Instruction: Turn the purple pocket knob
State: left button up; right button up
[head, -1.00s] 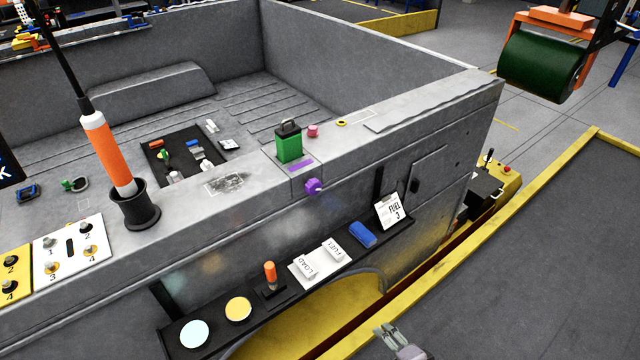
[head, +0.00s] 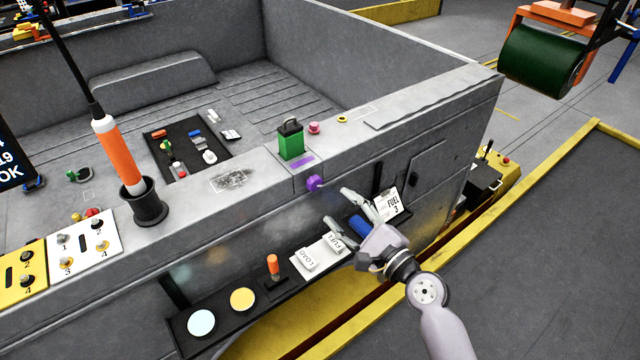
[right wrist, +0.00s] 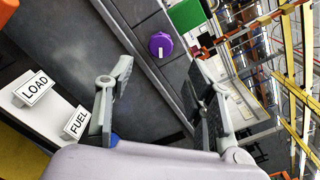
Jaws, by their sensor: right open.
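The purple knob (head: 315,183) sits on the outer side wall of the grey bed, just below the top rail and a purple label (head: 302,163). In the right wrist view the knob (right wrist: 161,45) shows a pale line on its face and lies ahead of and between the fingers. My right gripper (head: 334,207) is open and empty, to the lower right of the knob and apart from it. Its fingers (right wrist: 158,85) are spread wide in the right wrist view. My left gripper is not in view.
A green block (head: 290,143) stands on the rail above the knob. Below, a black shelf (head: 222,337) carries LOAD and FUEL blocks (head: 320,254), an orange-handled piece (head: 272,265), a blue item (head: 359,226) and a FUEL 3 card (head: 389,204). A yellow-edged barrier (head: 480,230) runs at right.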

aim_at(318, 186)
jog(key=x, duration=0.8)
jog(key=shift+w+a, duration=0.15)
jog(key=shift+w, duration=0.15)
jog(key=shift+c, duration=0.6)
jog(key=c, duration=1)
jog(key=shift+c, duration=0.2)
